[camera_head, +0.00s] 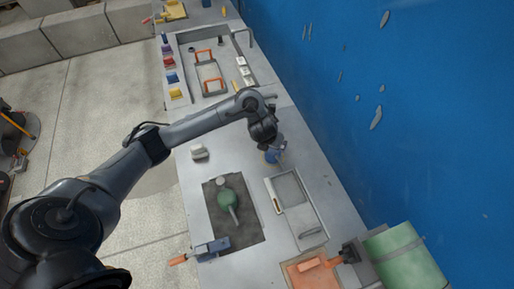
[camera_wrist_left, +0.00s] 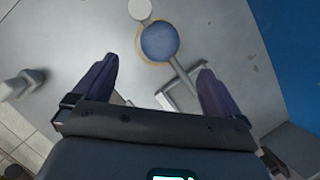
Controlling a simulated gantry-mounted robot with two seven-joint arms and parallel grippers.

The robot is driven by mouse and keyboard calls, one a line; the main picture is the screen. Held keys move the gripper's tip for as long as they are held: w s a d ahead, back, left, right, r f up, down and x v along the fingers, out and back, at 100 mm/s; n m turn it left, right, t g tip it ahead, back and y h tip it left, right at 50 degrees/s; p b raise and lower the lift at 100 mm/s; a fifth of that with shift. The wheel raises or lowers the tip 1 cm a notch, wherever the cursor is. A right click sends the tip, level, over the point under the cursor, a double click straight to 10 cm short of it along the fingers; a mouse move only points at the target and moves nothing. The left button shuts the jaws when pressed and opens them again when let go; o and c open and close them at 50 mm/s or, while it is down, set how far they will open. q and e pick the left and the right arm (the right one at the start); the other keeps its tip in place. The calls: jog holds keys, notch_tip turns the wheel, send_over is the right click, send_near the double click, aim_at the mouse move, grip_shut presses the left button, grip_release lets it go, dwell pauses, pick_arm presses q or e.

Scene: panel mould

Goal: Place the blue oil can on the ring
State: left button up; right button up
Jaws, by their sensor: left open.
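The blue oil can (camera_head: 271,156) stands on the grey bench top below my left gripper, partly hidden by it in the head view. In the left wrist view, the can (camera_wrist_left: 159,42) shows from above as a round blue body, with a pale disc at one side and a grey spout pointing down-right. A thin yellow-orange ring (camera_wrist_left: 139,48) shows around the can's body; the can appears to be within it. My left gripper (camera_wrist_left: 156,84) is open, its two dark fingers apart and clear of the can's body. My right gripper is not in view.
A green oil can (camera_head: 228,199) lies over a dark mat nearer the front. A grey tray (camera_head: 298,208) is right of it. A small pale object (camera_head: 199,152) stands left of the blue can. A blue wall (camera_head: 400,100) borders the bench on the right.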

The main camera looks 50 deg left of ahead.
pick_arm(q)
jog(key=s+d+f+n+t+h, duration=0.1)
jog(key=s+d+n, duration=0.45)
jog(key=d, duration=0.35)
jog(key=s+d+f+n+t+h, duration=0.1)
jog(key=s+d+f+n, duration=0.1)
jog(key=s+d+n, duration=0.4)
jog(key=s+a+r+n+g, duration=0.1)
jog(key=s+n, duration=0.3)
jog(key=n, duration=0.2)
jog(key=s+r+n, duration=0.1)
jog(key=s+n, duration=0.4)
jog(key=n, duration=0.1)
jog(key=s+a+n+g, duration=0.1)
jog(key=s+n, duration=0.4)
jog(key=n, duration=0.1)
jog(key=shift+s+a+r+n+g, duration=0.15)
jog(key=shift+a+r+n+g, duration=0.15)
jog(key=shift+r, duration=0.1)
jog(key=shift+r, duration=0.1)
jog(key=shift+r+p, duration=0.25)
jog(key=shift+p, duration=0.1)
notch_tip(320, 180, up, 18)
jog(key=p, duration=1.7)
jog(key=shift+f, duration=0.2)
